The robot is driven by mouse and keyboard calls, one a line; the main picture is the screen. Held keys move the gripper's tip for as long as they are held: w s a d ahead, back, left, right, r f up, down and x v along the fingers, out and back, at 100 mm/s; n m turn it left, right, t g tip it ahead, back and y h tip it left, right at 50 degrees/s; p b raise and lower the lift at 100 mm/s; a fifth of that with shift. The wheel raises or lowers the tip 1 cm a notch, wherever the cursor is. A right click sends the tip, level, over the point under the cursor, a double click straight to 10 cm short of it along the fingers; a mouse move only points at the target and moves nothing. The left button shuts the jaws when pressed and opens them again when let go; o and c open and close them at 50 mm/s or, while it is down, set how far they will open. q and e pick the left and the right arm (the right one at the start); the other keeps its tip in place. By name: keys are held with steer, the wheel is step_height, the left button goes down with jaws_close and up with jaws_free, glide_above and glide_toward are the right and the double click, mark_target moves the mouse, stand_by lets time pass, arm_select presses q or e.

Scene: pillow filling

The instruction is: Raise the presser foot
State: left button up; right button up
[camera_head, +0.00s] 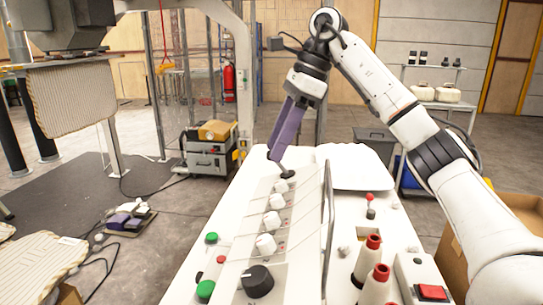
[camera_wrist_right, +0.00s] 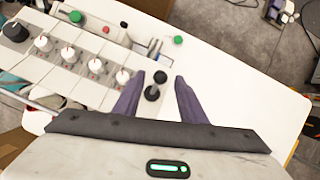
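A black lever with a rounded knob (camera_wrist_right: 155,85) stands at the end of a row of white knobs on a white machine panel; its base also shows in the head view (camera_head: 287,174). My right gripper (camera_wrist_right: 153,84) is open, with its purple fingers on either side of the lever and a visible gap to the right finger. In the head view the right gripper (camera_head: 276,158) points down at the panel's far end. I cannot tell whether the left finger touches the lever. No part labelled as a presser foot is clear. My left gripper is not in view.
The white knobs (camera_head: 270,220), a large black dial (camera_head: 257,281), green buttons (camera_head: 205,290) and thread cones (camera_head: 368,256) crowd the near panel. A red switch (camera_head: 432,292) is at the right. A cardboard box (camera_head: 524,207) stands right of the machine. The white tabletop beyond the lever is clear.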

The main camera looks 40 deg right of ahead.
steer(key=shift+x, duration=1.75)
jaws_close()
